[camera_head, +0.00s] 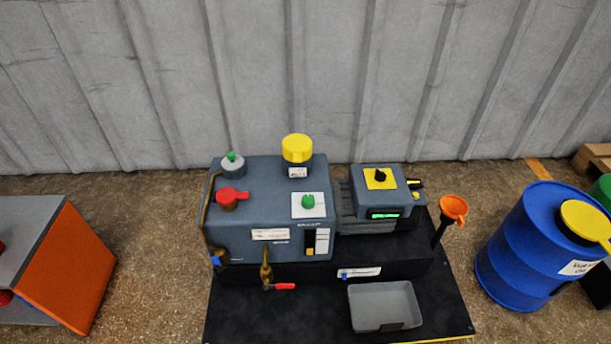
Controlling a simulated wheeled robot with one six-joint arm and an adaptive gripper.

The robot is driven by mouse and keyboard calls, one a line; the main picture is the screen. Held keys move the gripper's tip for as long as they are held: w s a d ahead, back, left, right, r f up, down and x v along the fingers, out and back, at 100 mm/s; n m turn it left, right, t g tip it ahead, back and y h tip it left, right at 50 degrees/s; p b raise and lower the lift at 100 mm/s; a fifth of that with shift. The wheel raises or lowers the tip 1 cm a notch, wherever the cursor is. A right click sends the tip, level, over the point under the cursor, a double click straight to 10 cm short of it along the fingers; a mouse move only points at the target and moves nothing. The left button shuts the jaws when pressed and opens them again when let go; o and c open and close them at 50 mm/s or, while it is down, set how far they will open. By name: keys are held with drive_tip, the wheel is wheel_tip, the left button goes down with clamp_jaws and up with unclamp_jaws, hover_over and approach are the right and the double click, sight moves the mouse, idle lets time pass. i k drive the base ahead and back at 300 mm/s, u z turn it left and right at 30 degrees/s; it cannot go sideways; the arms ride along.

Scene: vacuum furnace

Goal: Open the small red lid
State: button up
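The small red lid (232,195) sits on top of the blue-grey machine (255,220), near its left side. It is round with a short tab pointing right, and it rests on a short brownish neck, seemingly closed. A larger yellow cap (297,148) stands on a neck at the machine's back right. My gripper is not in the camera_head view, so its place and state are not shown.
A grey knob with a green top (233,163) stands behind the red lid. A green knob (308,202), a brass tap with red handle (267,275), a grey tray (385,306), an orange funnel (454,208), a blue drum (530,250) and an orange box (68,268) surround it.

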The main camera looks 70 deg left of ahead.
sight(227, 196)
drive_tip(key=i, duration=1.2)
drive_tip(key=u, duration=5.15)
